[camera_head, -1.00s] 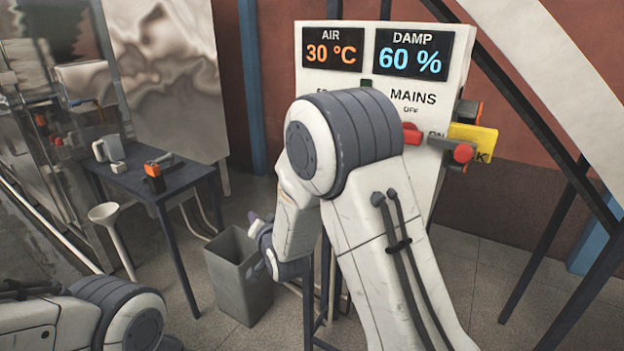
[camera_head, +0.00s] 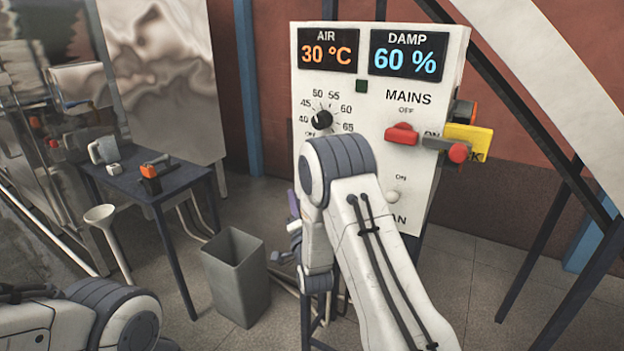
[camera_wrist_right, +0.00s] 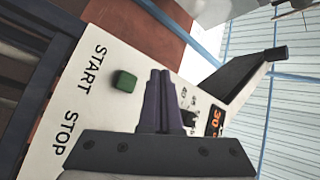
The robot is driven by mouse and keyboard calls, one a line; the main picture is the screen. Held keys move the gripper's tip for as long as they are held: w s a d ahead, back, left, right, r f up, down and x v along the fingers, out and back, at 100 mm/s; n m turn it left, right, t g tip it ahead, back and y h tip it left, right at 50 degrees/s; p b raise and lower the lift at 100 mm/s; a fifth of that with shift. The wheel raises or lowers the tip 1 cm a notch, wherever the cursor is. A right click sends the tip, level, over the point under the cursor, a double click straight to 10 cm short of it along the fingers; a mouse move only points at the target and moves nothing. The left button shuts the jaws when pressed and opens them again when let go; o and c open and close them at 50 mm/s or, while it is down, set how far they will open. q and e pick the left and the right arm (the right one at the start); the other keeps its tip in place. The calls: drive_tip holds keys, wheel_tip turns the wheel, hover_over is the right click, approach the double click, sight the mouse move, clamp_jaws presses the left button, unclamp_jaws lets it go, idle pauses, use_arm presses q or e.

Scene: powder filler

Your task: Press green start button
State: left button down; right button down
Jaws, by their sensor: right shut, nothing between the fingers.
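The green start button (camera_wrist_right: 124,81) shows in the right wrist view as a small green block on the white panel, beside the word START. My right gripper (camera_wrist_right: 160,75) is shut and empty. Its purple fingertips appear just right of the button in that view, with a gap in the picture; whether they touch the panel I cannot tell. In the head view my right gripper (camera_head: 292,203) is partly hidden at the left edge of the control panel (camera_head: 440,95). The button is hidden there behind my right arm. My left gripper is out of view.
The panel carries a black dial (camera_head: 322,119), a red mains switch (camera_head: 401,134) and a yellow lock part (camera_head: 468,142). A grey bin (camera_head: 238,280) stands below left. A dark table (camera_head: 165,188) with tools is farther left.

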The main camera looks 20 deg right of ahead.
drive_tip(key=w+d, duration=0.4)
drive_tip(key=d, duration=0.2)
drive_tip(key=shift+w, duration=0.4)
drive_tip(key=shift+d, duration=0.1)
idle(1.6)
drive_tip(key=shift+w+d+b, duration=0.3)
drive_tip(key=shift+b, duration=0.2)
drive_tip(key=shift+w+d+b, duration=0.35)
drive_tip(key=shift+d, duration=0.1)
idle(0.7)
idle(0.3)
drive_tip(key=shift+s+a+b, duration=0.3)
drive_tip(key=shift+s+a, duration=0.3)
drive_tip(key=shift+a, duration=0.15)
